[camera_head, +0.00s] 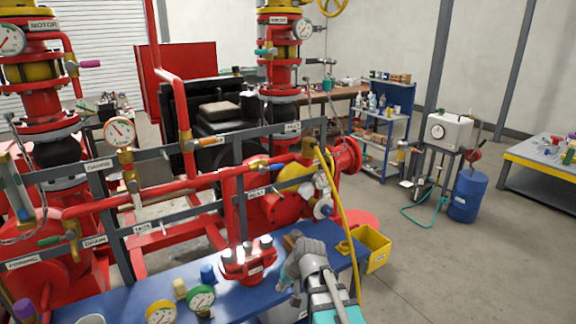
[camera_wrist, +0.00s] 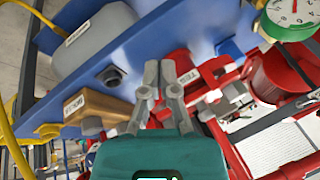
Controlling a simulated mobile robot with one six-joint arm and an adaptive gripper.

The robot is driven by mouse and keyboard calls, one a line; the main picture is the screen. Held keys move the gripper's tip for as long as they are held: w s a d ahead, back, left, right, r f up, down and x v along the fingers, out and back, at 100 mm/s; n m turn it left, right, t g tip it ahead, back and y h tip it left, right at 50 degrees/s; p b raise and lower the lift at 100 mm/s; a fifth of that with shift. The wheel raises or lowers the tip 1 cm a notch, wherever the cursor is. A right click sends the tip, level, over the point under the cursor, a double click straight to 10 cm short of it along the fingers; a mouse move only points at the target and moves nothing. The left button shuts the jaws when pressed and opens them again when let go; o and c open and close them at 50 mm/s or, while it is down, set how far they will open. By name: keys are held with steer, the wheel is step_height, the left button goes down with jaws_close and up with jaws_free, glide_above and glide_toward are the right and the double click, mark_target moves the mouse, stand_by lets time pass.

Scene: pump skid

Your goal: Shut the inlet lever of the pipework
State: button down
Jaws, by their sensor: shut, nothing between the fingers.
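The red pipework (camera_head: 150,195) runs across the head view behind the blue bench. My gripper (camera_head: 292,270) is over the right part of the bench, apart from these handles. In the wrist view my gripper (camera_wrist: 161,68) has its fingers together and empty, near a red labelled part.
The blue bench (camera_head: 130,300) carries a red flanged fitting (camera_head: 248,264), a green gauge (camera_head: 201,299) and a yellow gauge (camera_head: 161,312). A yellow bin (camera_head: 372,247) and yellow hose (camera_head: 345,230) are beside my arm. Open floor lies to the right.

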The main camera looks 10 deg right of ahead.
steer(key=w+r+m+t+y+p, duration=0.45)
steer(key=w+r+t, duration=0.25)
steer(key=w+r, duration=0.8)
steer(key=w+d+r+m+t+h+p, duration=0.2)
steer(key=w+d+r+m+t, duration=0.4)
steer(key=w+r, duration=0.4)
steer(key=shift+w+d+r+m+t+p, duration=0.35)
steer(key=shift+w+d+m+p, duration=0.4)
steer(key=shift+m, duration=0.5)
steer(key=shift+w+f, duration=0.1)
steer(key=shift+w, duration=0.05)
